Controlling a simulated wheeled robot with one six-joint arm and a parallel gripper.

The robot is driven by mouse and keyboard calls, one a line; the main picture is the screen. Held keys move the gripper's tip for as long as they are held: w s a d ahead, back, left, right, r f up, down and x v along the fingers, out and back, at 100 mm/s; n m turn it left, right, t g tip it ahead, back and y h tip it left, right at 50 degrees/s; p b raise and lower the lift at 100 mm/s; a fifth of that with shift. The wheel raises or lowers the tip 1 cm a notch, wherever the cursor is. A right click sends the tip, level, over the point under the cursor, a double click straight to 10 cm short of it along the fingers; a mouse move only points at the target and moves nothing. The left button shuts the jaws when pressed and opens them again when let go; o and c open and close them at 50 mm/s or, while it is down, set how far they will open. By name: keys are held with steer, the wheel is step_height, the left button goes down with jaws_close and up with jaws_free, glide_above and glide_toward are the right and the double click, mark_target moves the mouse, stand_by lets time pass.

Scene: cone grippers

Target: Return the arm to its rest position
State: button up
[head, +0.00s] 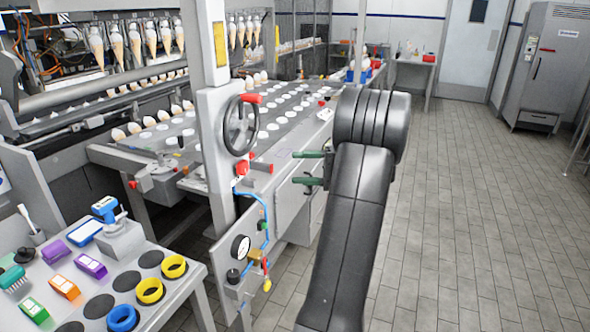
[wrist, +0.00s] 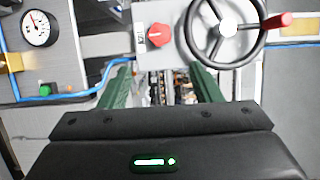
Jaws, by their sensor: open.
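My gripper (head: 310,168) shows in the head view as two green fingers at the end of my dark arm. The fingers stand apart and point left toward the grey machine frame. In the wrist view my gripper (wrist: 160,90) is open, with green fingers at left and right and nothing held between them. Behind the fingers are a red knob (wrist: 158,35) on a grey panel and a black handwheel (wrist: 226,30) with a red handle.
The ice cream cone machine (head: 240,120) fills the left and middle. A table (head: 190,285) with coloured tools and rings is at the lower left. A pressure gauge (head: 240,247) and blue hose are near my arm. Tiled floor (head: 470,200) is clear on the right, before a grey cabinet (head: 548,65).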

mark_target(247, 167)
steer(key=shift+a, duration=0.1)
steer(key=a, duration=0.4)
steer(key=a+p, duration=0.1)
steer(key=a, duration=0.4)
steer(key=a+p, duration=0.1)
steer(key=a, duration=0.3)
steer(key=shift+s+a, duration=0.35)
steer(key=shift+a, duration=0.05)
steer(key=shift+d, duration=0.15)
